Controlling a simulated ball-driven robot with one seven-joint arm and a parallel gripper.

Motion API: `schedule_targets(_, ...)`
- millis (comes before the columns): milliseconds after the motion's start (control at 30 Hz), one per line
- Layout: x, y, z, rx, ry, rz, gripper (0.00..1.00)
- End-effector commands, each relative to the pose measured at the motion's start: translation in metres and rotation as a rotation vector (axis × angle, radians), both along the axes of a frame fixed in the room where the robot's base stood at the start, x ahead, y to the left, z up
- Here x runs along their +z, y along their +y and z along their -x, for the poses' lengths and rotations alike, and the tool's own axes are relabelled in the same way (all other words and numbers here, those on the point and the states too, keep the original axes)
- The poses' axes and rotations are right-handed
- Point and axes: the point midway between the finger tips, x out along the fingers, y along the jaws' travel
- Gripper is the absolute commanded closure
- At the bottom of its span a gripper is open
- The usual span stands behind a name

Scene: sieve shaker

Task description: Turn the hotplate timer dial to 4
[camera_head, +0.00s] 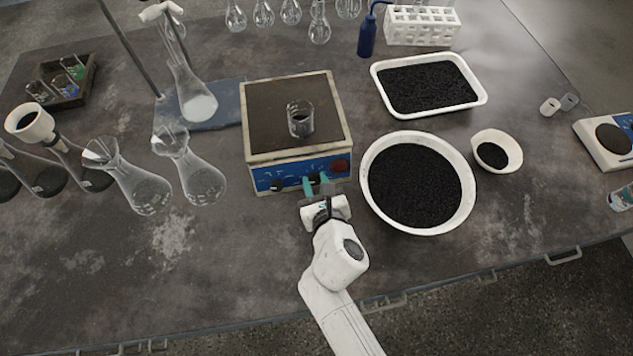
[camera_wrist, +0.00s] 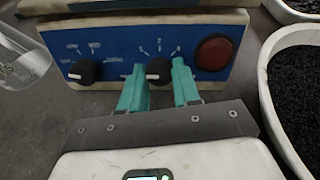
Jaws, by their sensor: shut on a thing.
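The hotplate (camera_head: 258,158) stands on the bench with a blue front panel (camera_wrist: 110,45) facing my gripper. In the wrist view, a black dial (camera_wrist: 158,71) with a printed scale around its top sits right of the panel's middle; a 2 shows above it. My gripper (camera_head: 318,184) is at the panel front, its two teal fingers (camera_wrist: 159,68) shut on this dial from left and right. The fingers hide the dial's sides, and I cannot tell its exact setting. A second black dial (camera_wrist: 85,72) is to the left, and a round red button (camera_wrist: 213,53) is to the right.
A small beaker (camera_head: 300,120) stands on the hotplate's top. A round white bowl of black grains (camera_head: 466,212) is close to the right of my gripper. Glass flasks (camera_head: 204,183) stand to the left. The bench front is clear.

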Motion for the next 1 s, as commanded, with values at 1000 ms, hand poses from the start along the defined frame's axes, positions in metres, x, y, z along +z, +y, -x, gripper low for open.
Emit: schedule_targets(1000, -0.0021, 0.0003, 0.0006, -0.184, 0.128, -0.445, 0.99)
